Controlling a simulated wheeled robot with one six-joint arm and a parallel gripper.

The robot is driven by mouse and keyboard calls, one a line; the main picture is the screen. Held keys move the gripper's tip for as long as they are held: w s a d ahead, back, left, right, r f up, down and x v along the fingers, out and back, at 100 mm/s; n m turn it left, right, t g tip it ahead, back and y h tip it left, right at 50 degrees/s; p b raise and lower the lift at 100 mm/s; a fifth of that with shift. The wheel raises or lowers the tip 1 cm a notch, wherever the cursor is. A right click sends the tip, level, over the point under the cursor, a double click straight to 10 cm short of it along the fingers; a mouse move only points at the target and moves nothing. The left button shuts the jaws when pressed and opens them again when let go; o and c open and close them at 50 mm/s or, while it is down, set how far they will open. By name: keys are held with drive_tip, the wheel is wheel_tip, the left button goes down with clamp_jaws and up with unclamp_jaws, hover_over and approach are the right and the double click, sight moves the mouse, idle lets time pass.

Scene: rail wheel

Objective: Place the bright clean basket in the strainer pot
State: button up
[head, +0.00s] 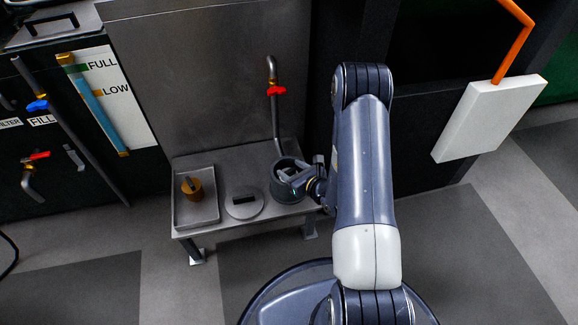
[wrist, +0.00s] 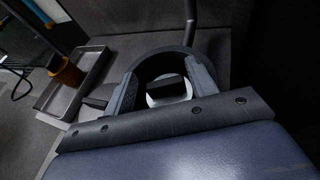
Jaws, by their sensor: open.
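The strainer pot (head: 278,190) is a dark round pot at the right end of the metal bench, under a pipe. In the wrist view its dark rim (wrist: 166,52) curves behind my fingers. A bright, whitish round piece with a dark bar handle, which looks like the clean basket (wrist: 180,92), sits inside the pot between my fingers. My gripper (head: 291,178) is at the pot's mouth; in the wrist view its fingers (wrist: 163,78) stand apart on either side of the handle. Whether they touch it is unclear. The basket's lower part is hidden.
A shallow metal tray (head: 211,219) at the bench's left end holds a brownish-orange basket (head: 188,187). A round lid (head: 243,206) lies between tray and pot. A pipe with a red valve (head: 276,91) rises just behind the pot. The floor in front is clear.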

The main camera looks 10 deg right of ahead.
drive_tip(key=p+v, duration=0.2)
drive_tip(key=v, duration=0.8)
